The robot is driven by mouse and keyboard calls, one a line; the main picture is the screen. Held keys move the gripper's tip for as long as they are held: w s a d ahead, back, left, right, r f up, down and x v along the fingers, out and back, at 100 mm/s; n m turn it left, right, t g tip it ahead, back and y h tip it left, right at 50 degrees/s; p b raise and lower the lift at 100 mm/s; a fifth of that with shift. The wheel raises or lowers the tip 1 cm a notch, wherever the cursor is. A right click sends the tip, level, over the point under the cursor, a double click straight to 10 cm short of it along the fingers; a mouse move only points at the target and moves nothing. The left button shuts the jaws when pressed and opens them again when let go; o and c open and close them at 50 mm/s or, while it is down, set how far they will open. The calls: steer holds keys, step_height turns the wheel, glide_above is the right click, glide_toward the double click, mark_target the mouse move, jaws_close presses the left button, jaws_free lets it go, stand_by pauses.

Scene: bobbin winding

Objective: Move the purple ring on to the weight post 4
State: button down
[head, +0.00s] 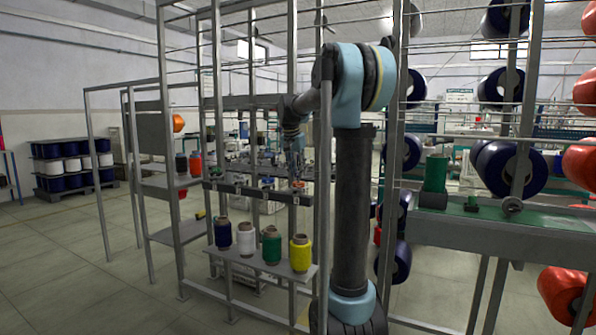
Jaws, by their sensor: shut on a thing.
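My gripper (296,172) is small and far off in the head view. It points down over a dark rail (250,190) on the metal frame. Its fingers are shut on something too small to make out. A small orange-red thing (298,185) shows just below it at the right end of the rail; I cannot tell whether they touch. Small parts stand along the rail, but I cannot tell the weight posts apart or pick out post 4. I cannot make out a purple ring.
Blue, white, green and yellow thread spools (271,246) stand on a lower shelf (290,272). Thin metal uprights (216,120) and wires surround the arm. A green-topped bench (470,232) with a green spool (435,174) is at right. Floor at left is clear.

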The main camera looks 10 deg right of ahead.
steer(key=shift+f, duration=1.05)
steer(key=c, duration=1.2)
jaws_free()
steer(key=v, duration=1.1)
steer(key=s+d+f+n+y, duration=0.1)
steer(key=s+f+n, duration=0.1)
steer(key=s+f, duration=0.75)
steer(key=s+d+f+n, duration=0.2)
steer(key=s+f, duration=0.3)
steer(key=s, duration=0.9)
steer(key=s+f+n, duration=0.1)
steer(key=s+f, duration=0.4)
steer(key=f, duration=0.2)
steer(key=s+f+n, duration=0.1)
steer(key=s+f, duration=0.5)
steer(key=f, duration=0.1)
steer(key=s+f+n+y, duration=0.1)
steer(key=s+f, duration=0.5)
steer(key=f, duration=0.1)
steer(key=shift+g, duration=0.3)
